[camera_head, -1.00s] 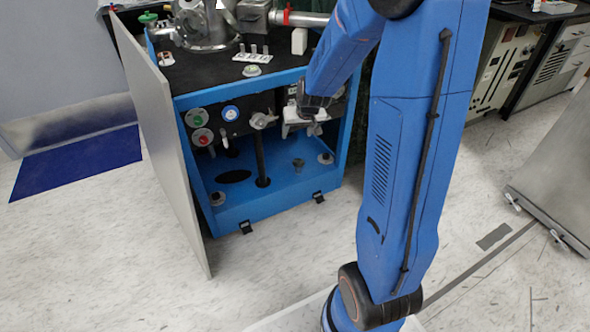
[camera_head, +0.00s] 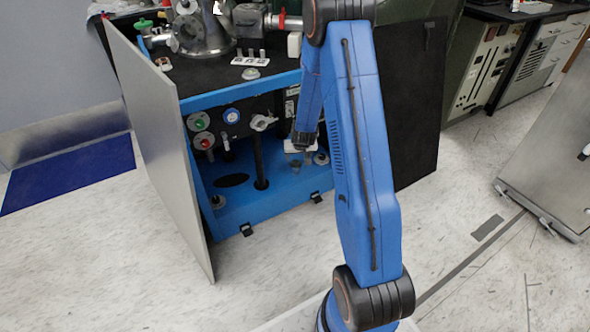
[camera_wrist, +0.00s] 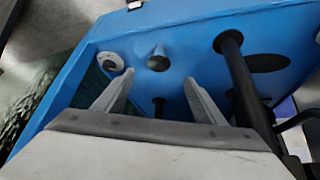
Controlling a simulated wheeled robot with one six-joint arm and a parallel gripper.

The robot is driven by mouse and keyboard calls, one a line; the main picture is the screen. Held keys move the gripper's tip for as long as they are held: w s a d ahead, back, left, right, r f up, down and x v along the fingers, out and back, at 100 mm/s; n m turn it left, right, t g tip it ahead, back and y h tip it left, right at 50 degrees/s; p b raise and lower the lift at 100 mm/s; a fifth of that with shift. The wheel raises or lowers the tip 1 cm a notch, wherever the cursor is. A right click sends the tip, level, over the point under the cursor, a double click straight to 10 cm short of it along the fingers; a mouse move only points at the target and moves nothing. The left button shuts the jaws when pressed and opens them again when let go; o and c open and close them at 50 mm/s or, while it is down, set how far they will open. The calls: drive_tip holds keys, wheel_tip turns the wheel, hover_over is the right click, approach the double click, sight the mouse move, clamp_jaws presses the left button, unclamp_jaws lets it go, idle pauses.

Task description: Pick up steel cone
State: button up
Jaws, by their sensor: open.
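The steel cone (camera_wrist: 158,60) stands on the blue cabinet floor in the wrist view, ahead of the two fingers and roughly centred between them. It shows small in the head view (camera_head: 295,164), just below my gripper, partly hidden. My gripper (camera_wrist: 158,84) is open with nothing between its pale fingers. In the head view my gripper (camera_head: 299,150) is inside the open front of the blue cabinet (camera_head: 225,215). A gap seems to remain between the fingertips and the cone, though its size is hard to tell.
A round flanged fitting (camera_wrist: 110,63) sits beside the cone. A black post (camera_wrist: 236,75) rises on the other side, near a dark oval hole (camera_wrist: 256,62). Valves and gauges (camera_head: 231,116) line the cabinet's back panel. An open grey door (camera_head: 165,150) stands at left.

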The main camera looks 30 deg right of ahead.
sight(296, 166)
drive_tip(key=x, duration=1.6)
drive_tip(key=shift+f, duration=0.25)
drive_tip(key=shift+s, duration=0.1)
drive_tip(key=shift+c, duration=0.3)
drive_tip(key=c, duration=1)
